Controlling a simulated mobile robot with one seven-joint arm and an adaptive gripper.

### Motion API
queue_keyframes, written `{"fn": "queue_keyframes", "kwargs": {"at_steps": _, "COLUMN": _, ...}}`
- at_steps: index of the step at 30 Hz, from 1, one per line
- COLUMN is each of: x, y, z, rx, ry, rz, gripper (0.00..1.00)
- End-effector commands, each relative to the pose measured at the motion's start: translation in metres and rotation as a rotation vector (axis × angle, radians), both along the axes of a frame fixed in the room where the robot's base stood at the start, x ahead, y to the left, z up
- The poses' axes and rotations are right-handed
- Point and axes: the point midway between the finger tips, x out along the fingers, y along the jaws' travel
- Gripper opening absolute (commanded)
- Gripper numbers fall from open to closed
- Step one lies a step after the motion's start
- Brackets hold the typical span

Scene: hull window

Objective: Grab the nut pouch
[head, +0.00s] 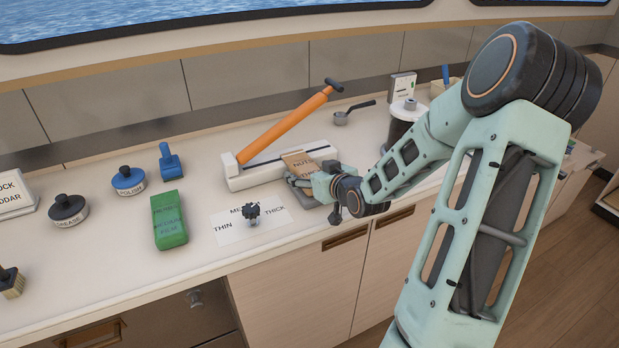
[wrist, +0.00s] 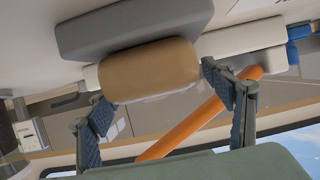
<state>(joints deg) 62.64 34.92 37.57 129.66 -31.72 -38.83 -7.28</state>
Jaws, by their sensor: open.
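The nut pouch (head: 298,161) is a brown packet with dark lettering, on the counter in front of the white base of the orange-handled tool. My gripper (head: 306,180) is at its near side and partly covers it in the head view. In the wrist view, which looks upside down, the pouch (wrist: 150,72) is a rounded tan shape against a dark grey block (wrist: 130,32). My gripper (wrist: 155,92) is open there, with one finger near each end of the pouch. Whether either finger touches it I cannot tell.
The orange-handled tool (head: 285,127) stands close behind the pouch. A white card (head: 235,235) with a small dark knob (head: 251,213) lies to the left, beyond it a green block (head: 169,220).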

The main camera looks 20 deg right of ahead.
Motion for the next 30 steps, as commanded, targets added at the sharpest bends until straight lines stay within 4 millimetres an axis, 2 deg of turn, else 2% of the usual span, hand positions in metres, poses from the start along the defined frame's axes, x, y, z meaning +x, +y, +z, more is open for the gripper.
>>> {"fn": "queue_keyframes", "kwargs": {"at_steps": 6, "x": 0.0, "y": -0.0001, "z": -0.0001, "rx": 0.0, "ry": 0.0, "rz": 0.0, "gripper": 0.72}}
{"fn": "queue_keyframes", "kwargs": {"at_steps": 21, "x": 0.0001, "y": -0.0003, "z": 0.0008, "rx": -0.001, "ry": -0.002, "rz": -0.001, "gripper": 0.17}}
{"fn": "queue_keyframes", "kwargs": {"at_steps": 30, "x": 0.0002, "y": -0.0005, "z": 0.0043, "rx": -0.001, "ry": -0.002, "rz": -0.001, "gripper": 0.16}}
